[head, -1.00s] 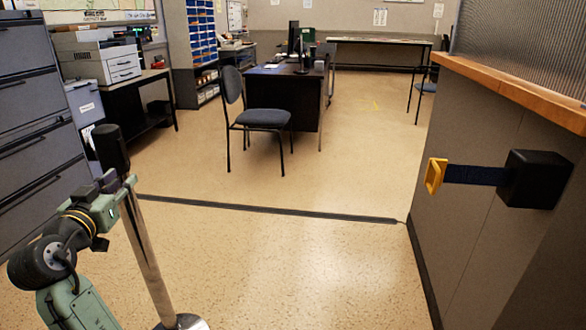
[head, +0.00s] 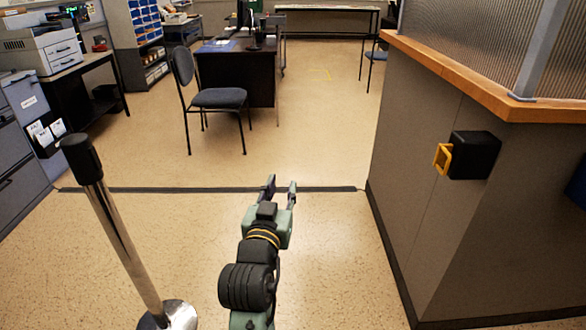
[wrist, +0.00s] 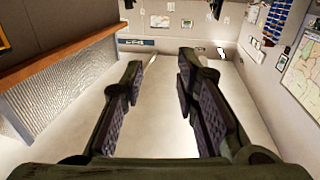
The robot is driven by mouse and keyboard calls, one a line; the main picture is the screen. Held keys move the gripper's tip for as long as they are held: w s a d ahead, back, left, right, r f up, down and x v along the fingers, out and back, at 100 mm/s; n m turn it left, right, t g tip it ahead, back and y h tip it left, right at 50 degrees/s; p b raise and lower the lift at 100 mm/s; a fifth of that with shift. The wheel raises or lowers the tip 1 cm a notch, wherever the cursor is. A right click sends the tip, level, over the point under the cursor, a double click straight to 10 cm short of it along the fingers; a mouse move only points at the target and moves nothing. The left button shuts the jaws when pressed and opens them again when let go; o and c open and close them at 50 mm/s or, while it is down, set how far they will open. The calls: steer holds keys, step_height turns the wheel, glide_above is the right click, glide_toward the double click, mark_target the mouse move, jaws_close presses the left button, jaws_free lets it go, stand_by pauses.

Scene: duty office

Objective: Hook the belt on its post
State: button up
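The post (head: 125,238) is a chrome pole with a black head (head: 81,158), standing upright on a round base at the left in the head view. The belt's yellow end clip (head: 441,159) sits close against its black housing (head: 474,155) on the grey counter side at the right. Hardly any strap shows between them. My gripper (head: 281,187) is between post and housing, apart from both, pointing away over the floor. The wrist view shows its two fingers (wrist: 159,68) spread with nothing between them. Neither post nor clip is clear in the wrist view.
The counter (head: 415,180) with a wooden top and ribbed screen stands at the right. A dark floor strip (head: 215,189) crosses the floor ahead. A chair (head: 218,98) and desk (head: 240,70) stand beyond it. Floor between post and counter is clear.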

steer(key=w+d+p, duration=0.2)
steer(key=w, duration=0.7)
steer(key=shift+w+a, duration=0.1)
jaws_close()
stand_by(0.6)
steer(key=c, duration=0.6)
jaws_free()
steer(key=shift+c, duration=0.2)
steer(key=o, duration=0.6)
steer(key=shift+o, duration=0.2)
steer(key=s+a, duration=0.1)
steer(key=s, duration=0.6)
steer(key=shift+s+a, duration=0.25)
